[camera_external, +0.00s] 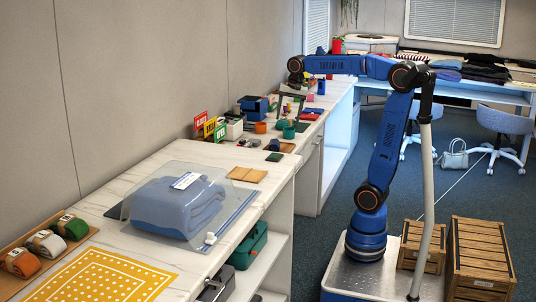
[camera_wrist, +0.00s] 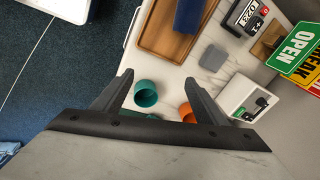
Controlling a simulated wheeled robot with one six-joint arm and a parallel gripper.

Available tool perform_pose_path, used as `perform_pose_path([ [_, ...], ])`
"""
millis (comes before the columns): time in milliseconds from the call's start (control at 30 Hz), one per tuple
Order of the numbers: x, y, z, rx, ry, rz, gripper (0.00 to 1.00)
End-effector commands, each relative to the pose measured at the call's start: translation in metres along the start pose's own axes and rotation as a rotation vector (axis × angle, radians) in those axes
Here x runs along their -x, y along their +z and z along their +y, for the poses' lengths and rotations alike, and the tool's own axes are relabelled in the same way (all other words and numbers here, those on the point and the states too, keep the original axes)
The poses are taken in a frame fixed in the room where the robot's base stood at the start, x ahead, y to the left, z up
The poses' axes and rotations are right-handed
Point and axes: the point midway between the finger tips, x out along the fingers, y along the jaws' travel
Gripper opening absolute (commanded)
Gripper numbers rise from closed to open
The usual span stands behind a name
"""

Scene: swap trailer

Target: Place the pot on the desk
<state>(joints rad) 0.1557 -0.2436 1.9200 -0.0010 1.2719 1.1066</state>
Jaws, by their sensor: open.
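A teal pot (camera_wrist: 146,93) stands on the white counter, between my open fingers in the wrist view but below them. In the external view the teal pot (camera_external: 289,132) and the orange pot (camera_external: 260,127) stand on the counter (camera_external: 320,128). My gripper (camera_wrist: 160,80) is open and empty, with its jaws pointing down at the counter. In the external view the arm's end hangs above the counter, and its fingers are hard to make out. A light-blue desk (camera_external: 455,90) stands at the back right.
A wooden tray (camera_wrist: 165,30), a grey block (camera_wrist: 213,58) and a white box (camera_wrist: 238,95) surround the pots. Colored signs (camera_external: 210,127) stand by the wall. The nearer counter holds a folded blue cloth (camera_external: 178,205). Folded clothes (camera_external: 480,70) cover much of the back desk.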

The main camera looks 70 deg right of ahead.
Motion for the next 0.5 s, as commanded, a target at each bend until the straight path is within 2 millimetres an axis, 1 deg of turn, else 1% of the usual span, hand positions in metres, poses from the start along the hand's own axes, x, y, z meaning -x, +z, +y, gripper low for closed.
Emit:
perform_pose_path([
  [33,-0.001,0.014,0.015,0.077,-0.015,0.005,0.66],
  [267,-0.022,0.064,0.080,0.461,-0.075,0.041,0.66],
  [500,-0.057,0.108,0.147,0.861,-0.128,0.098,0.66],
])
